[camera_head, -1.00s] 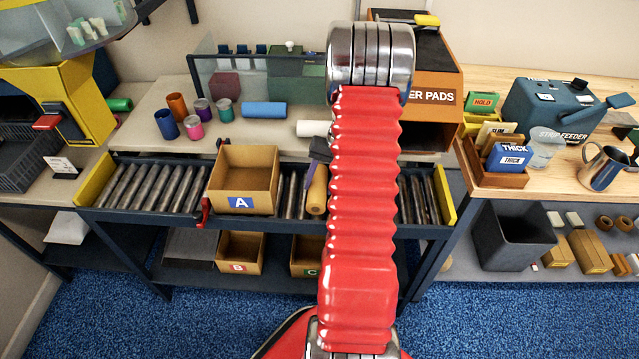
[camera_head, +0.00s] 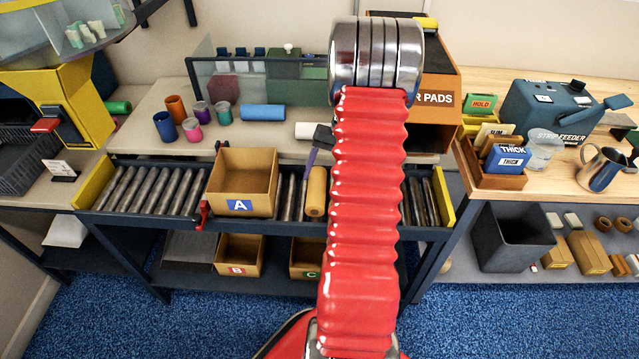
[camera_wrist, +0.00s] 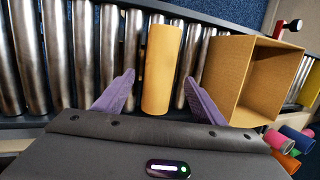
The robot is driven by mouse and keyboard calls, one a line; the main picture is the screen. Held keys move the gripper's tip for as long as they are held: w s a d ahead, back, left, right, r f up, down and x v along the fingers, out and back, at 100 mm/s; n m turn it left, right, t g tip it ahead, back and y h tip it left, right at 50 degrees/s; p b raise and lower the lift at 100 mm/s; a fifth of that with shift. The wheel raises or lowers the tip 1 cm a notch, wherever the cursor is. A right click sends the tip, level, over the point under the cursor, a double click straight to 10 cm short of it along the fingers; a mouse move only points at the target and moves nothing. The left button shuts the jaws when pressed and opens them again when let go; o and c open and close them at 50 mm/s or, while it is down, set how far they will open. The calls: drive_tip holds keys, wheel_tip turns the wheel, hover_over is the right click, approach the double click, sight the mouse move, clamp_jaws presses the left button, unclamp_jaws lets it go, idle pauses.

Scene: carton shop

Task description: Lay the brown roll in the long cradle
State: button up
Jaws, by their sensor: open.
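The brown roll (camera_head: 316,192) is a plain tan cylinder lying on the roller conveyor, just right of the carton marked A. In the wrist view the roll (camera_wrist: 162,68) lies lengthwise along the rollers, between the two purple fingers of my gripper (camera_wrist: 160,78). The fingers are spread, with a visible gap on each side of the roll. In the head view a purple finger (camera_head: 311,160) shows by the roll's far end, and my red arm hides the rest of the gripper. I cannot make out a long cradle in either view.
Carton A (camera_head: 243,182) stands on the conveyor close to the roll. Behind are a blue roll (camera_head: 262,112), a white roll (camera_head: 308,130) and several coloured short rolls. An orange pads box (camera_head: 440,85) stands behind my arm. Bare rollers (camera_head: 150,187) lie left of carton A.

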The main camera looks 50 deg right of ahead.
drive_tip(key=v, duration=0.7)
drive_tip(key=shift+r, duration=0.25)
idle(0.4)
drive_tip(key=w+a+r+n+h, duration=0.1)
drive_tip(key=w+a+r+n, duration=0.1)
drive_tip(key=a+r, duration=0.7)
drive_tip(key=w+a+r+n+h, duration=0.1)
drive_tip(key=a+r+n+h, duration=0.3)
drive_tip(key=a, duration=0.8)
drive_tip(key=s+a+r+n+t, duration=0.2)
drive_tip(key=s+a, duration=0.3)
drive_tip(key=a, duration=0.5)
drive_tip(key=s+a+r+n+t+y, duration=0.1)
drive_tip(key=s+a+r+n, duration=0.1)
drive_tip(key=s+a, duration=0.4)
drive_tip(key=shift+s+a+r+t+y, duration=0.2)
drive_tip(key=shift+a+r+t+y, duration=0.15)
drive_tip(key=shift+a, duration=1.75)
drive_tip(key=shift+o, duration=0.4)
